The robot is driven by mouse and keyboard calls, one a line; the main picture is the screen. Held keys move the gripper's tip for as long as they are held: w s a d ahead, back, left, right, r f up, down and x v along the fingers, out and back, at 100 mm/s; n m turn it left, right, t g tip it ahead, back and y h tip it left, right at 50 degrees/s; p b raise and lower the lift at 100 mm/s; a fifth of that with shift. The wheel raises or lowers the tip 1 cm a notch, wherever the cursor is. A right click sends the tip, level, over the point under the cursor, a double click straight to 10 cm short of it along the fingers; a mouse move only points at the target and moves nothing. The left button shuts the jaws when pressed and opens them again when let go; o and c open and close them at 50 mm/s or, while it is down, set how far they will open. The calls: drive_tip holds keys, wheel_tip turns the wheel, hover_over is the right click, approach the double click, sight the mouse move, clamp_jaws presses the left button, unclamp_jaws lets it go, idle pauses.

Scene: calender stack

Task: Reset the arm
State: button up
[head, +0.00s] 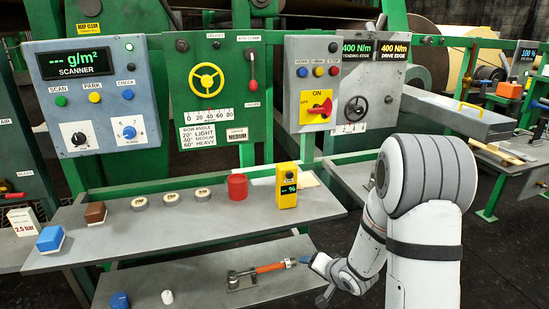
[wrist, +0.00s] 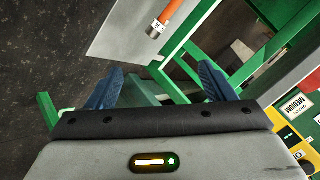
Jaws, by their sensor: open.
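My gripper (wrist: 158,88) shows in the wrist view with its two blue fingers spread wide apart and nothing between them. In the head view my white arm (head: 425,230) reaches down at the right, and its blue fingertips (head: 312,262) are at the right end of the lower shelf. An orange-handled tool (head: 270,267) lies on that shelf, to the left of the fingers and apart from them. The orange handle also shows in the wrist view (wrist: 164,18), beyond the fingers.
The upper shelf (head: 110,245) holds a yellow meter (head: 287,185), a red cup (head: 237,187), several round discs, and a brown (head: 95,212) and a blue block (head: 50,239). Control panels (head: 216,90) stand behind it. Dark floor is open at the lower right.

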drive_tip(key=s+d+r+n+g+h+p, duration=0.1)
drive_tip(key=s+d+r+h+p, duration=0.25)
drive_tip(key=r, duration=0.65)
drive_tip(key=s+d+r+n+g+h+p, duration=0.1)
drive_tip(key=s+d+r+h+p, duration=0.3)
drive_tip(key=r, duration=0.6)
drive_tip(key=s+a+r+n+g+y+p, duration=0.1)
drive_tip(key=s+a+r+g+p, duration=0.1)
drive_tip(key=s+r, duration=0.4)
drive_tip(key=s+a+r+n+g+y+p, duration=0.2)
drive_tip(key=s+r, duration=0.4)
drive_tip(key=s, duration=0.6)
drive_tip(key=shift+s+a+r, duration=0.2)
drive_tip(key=shift+s+a, duration=0.1)
drive_tip(key=shift+a, duration=0.25)
